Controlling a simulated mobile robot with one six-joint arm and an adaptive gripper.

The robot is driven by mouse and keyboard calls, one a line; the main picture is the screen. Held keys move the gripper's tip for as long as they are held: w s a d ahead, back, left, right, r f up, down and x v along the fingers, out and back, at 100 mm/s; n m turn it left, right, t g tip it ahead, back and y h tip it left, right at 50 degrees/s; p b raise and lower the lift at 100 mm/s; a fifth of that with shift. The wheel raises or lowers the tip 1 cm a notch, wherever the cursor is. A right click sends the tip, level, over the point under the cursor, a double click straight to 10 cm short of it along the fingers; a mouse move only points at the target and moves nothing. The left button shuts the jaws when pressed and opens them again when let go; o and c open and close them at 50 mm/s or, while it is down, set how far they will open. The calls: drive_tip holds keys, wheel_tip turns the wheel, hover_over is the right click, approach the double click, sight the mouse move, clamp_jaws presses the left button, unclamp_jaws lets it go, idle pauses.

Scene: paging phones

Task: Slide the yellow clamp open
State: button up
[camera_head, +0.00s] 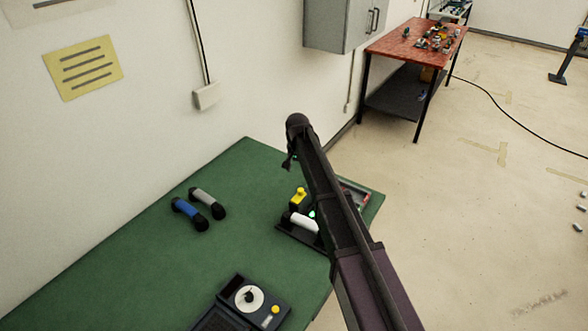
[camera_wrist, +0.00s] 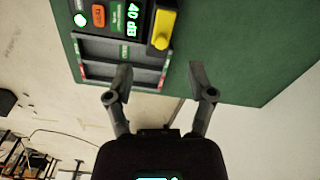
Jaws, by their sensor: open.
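In the wrist view the yellow clamp (camera_wrist: 163,30) lies at the edge of the device, beside a lit display (camera_wrist: 132,20) reading 40 dB. My gripper (camera_wrist: 158,80) is open and empty; its fingers point toward the device, and the clamp is ahead of them, apart from both. In the head view my gripper (camera_head: 289,162) is seen small at the arm's end, and my arm hides part of the device.
A blue handset (camera_head: 190,214) and a grey handset (camera_head: 207,203) lie on the green table (camera_head: 150,265). A dial unit (camera_head: 248,299) stands at the front. The wall runs along the left; a red-topped table (camera_head: 390,46) stands farther back.

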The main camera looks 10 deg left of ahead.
drive_tip(key=s+d+f+b, duration=0.3)
drive_tip(key=s+d, duration=0.2)
drive_tip(key=d, duration=0.4)
drive_tip(key=s+d+f+b, duration=0.4)
drive_tip(key=s+d, duration=0.1)
drive_tip(key=d, duration=0.4)
drive_tip(key=s+d+f+b, duration=0.3)
drive_tip(key=s+d+f, duration=0.1)
drive_tip(key=d, duration=0.6)
drive_tip(key=shift+s+n+b, duration=0.3)
drive_tip(key=shift+s+b, duration=0.05)
drive_tip(key=shift+s, duration=0.1)
drive_tip(key=s+d, duration=0.9)
drive_tip(key=s, duration=0.1)
